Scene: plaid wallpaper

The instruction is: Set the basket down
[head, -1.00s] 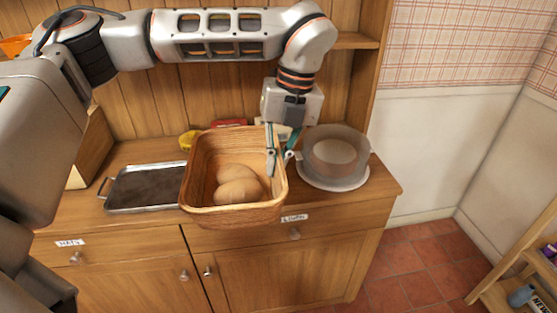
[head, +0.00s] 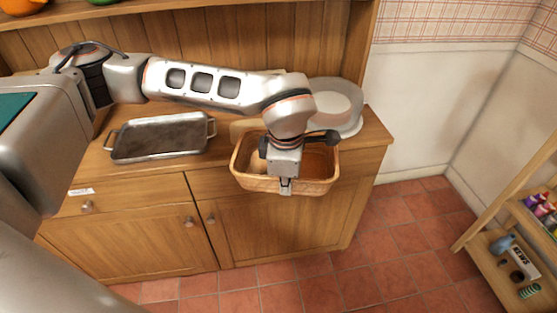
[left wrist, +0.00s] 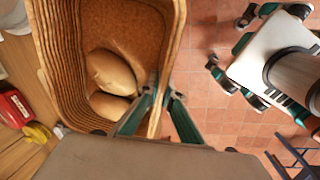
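The wicker basket (head: 243,178) hangs at the front edge of the wooden counter, in front of the drawers in the head view. My left gripper (head: 286,188) is at its near side. In the left wrist view the basket (left wrist: 55,75) holds bread loaves (left wrist: 110,72). There the two fingers of my left gripper (left wrist: 160,98) straddle the basket's rim, one inside and one outside, closed on it. My arm hides part of the basket in the head view.
A metal tray (head: 160,137) lies on the counter (head: 100,168) to the left. A domed cake stand (head: 340,105) stands at the back right, partly behind my arm. Red tiled floor (head: 390,245) is open in front. A shelf (head: 490,255) with small items stands right.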

